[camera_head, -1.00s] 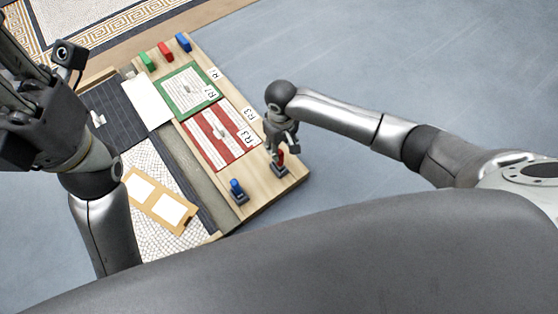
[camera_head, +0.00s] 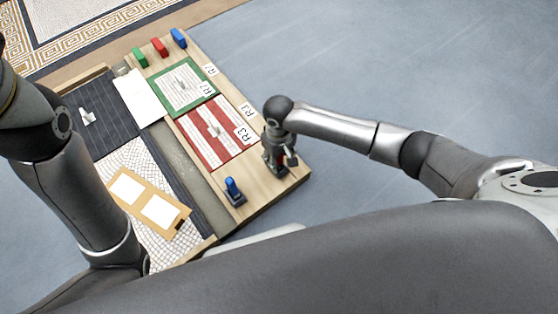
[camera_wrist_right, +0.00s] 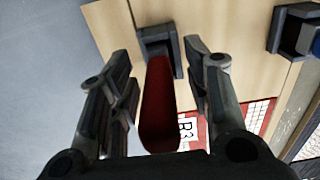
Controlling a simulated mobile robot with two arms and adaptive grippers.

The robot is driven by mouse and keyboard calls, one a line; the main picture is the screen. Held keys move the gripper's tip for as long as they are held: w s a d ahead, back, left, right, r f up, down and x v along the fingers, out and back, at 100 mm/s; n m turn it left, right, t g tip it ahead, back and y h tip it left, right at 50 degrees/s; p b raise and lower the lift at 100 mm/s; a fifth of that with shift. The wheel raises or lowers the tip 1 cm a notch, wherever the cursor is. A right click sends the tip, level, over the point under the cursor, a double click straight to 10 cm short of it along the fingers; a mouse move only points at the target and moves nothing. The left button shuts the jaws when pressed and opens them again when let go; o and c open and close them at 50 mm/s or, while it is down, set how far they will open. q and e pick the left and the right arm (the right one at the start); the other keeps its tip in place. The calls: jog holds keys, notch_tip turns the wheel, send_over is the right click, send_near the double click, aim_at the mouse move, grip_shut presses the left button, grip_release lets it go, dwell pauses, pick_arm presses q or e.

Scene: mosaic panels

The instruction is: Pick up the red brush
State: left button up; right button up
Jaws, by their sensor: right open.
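The red brush (camera_wrist_right: 160,105) shows in the right wrist view, with its red handle pointing toward the camera and a dark block at its far end on the wood. In the head view it is mostly hidden by my right gripper (camera_head: 281,160) at the board's near right corner. In the wrist view my right gripper (camera_wrist_right: 156,58) is open. Its two fingers stand on either side of the red handle, with a gap visible on each side. My left arm is at the left of the head view, and its gripper is out of frame.
A blue-handled brush (camera_head: 233,189) stands on the wooden board (camera_head: 262,196), left of my right gripper. Red (camera_head: 234,153) and green (camera_head: 170,95) panels lie behind it. Green, red and blue blocks line the far end. Bare floor (camera_head: 400,70) is clear on the right.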

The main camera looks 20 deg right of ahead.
jog(key=shift+f, duration=0.15)
grip_shut()
dwell(0.4)
